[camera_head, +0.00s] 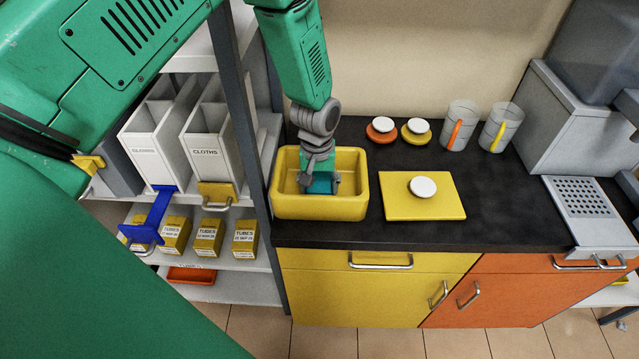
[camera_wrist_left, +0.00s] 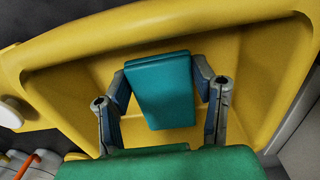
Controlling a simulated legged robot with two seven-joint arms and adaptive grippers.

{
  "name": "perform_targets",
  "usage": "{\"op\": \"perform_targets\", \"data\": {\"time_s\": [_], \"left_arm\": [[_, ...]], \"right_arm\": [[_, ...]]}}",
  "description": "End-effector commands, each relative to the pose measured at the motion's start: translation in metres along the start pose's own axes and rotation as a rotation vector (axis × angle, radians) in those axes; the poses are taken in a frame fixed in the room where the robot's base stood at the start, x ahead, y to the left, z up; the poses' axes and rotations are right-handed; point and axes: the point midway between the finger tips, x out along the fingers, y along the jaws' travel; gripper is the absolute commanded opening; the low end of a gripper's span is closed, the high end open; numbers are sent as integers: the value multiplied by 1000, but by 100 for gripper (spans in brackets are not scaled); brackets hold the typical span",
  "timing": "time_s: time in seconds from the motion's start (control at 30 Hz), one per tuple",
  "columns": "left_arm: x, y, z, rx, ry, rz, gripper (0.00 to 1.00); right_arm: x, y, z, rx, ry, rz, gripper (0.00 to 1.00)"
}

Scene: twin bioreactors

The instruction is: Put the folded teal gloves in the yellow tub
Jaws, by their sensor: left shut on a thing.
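The folded teal gloves (camera_wrist_left: 161,90) are a flat teal block between the two fingers of my left gripper (camera_wrist_left: 165,92). In the head view my left gripper (camera_head: 320,180) reaches down inside the yellow tub (camera_head: 320,208), and a bit of the gloves (camera_head: 321,184) shows below it. My left gripper is shut on the gloves. The tub's walls (camera_wrist_left: 150,35) surround them in the left wrist view. I cannot tell whether the gloves touch the tub's floor. My right gripper is in neither view.
A yellow lid (camera_head: 440,200) with a white knob lies right of the tub on the black counter (camera_head: 500,225). Two jugs (camera_head: 460,125) and two small knobbed lids (camera_head: 381,131) stand behind. Shelves with a CLOTHS bin (camera_head: 210,165) and TUBES boxes (camera_head: 209,238) are at left.

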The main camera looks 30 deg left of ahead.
Motion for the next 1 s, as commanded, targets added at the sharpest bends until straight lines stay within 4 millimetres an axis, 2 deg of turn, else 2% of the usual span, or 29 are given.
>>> {"op": "perform_targets", "data": {"time_s": [0.77,0.8,0.83,0.87,1.0], "left_arm": [[14,-1,0,0,0,2,40],[14,-1,0,0,0,2,59],[14,-1,0,0,0,2,69],[14,-1,0,0,0,2,73],[14,0,0,1,0,1,73]], "right_arm": [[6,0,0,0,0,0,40],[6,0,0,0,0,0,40],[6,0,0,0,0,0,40],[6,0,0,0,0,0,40],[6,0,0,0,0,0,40]]}}
